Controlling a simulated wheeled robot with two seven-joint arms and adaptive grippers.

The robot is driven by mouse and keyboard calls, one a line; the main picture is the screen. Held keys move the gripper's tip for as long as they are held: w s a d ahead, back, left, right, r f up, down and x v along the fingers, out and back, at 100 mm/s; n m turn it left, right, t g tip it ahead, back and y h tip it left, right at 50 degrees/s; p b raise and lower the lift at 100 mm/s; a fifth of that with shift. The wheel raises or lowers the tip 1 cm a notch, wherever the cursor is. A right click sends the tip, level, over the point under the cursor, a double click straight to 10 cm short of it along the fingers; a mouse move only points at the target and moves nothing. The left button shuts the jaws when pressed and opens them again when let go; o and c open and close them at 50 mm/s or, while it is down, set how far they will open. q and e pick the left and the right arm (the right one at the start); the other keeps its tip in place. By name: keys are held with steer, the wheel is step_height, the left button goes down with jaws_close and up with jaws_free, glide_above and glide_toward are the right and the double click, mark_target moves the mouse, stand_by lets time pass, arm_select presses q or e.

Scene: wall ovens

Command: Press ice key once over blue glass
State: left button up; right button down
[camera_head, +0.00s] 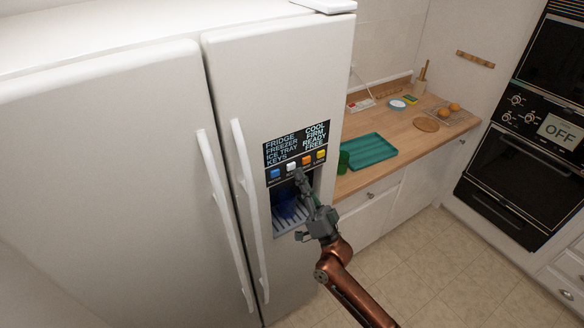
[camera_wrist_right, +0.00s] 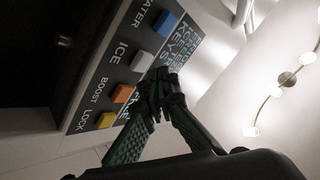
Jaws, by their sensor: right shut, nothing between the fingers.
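The ice key is white and labelled ICE in the right wrist view (camera_wrist_right: 141,61). In the head view the white key (camera_head: 291,167) sits between the blue and orange keys on the fridge's dispenser panel. My right gripper (camera_head: 299,174) is shut and empty, its tips just below and beside the white key. In the wrist view the fingertips (camera_wrist_right: 160,78) are close to the ice key; I cannot tell whether they touch it. The blue glass (camera_head: 287,207) is in the dispenser recess below, dark and partly hidden by my gripper. My left gripper is not in view.
Beside the ice key are the blue WATER key (camera_wrist_right: 165,22), orange BOOST key (camera_wrist_right: 122,93) and yellow LOCK key (camera_wrist_right: 105,120). A display (camera_head: 297,143) sits above them. Long door handles (camera_head: 248,205) stand out left of the recess. A counter with a teal tray (camera_head: 369,151) is at right.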

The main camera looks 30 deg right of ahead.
steer(key=shift+w, duration=0.15)
stand_by(0.4)
steer(key=shift+w, duration=0.3)
steer(key=shift+w, duration=0.45)
stand_by(0.7)
steer(key=shift+s, duration=0.9)
steer(key=shift+s+d+p, duration=0.2)
steer(key=shift+s+p, duration=0.45)
steer(key=shift+s, duration=1.9)
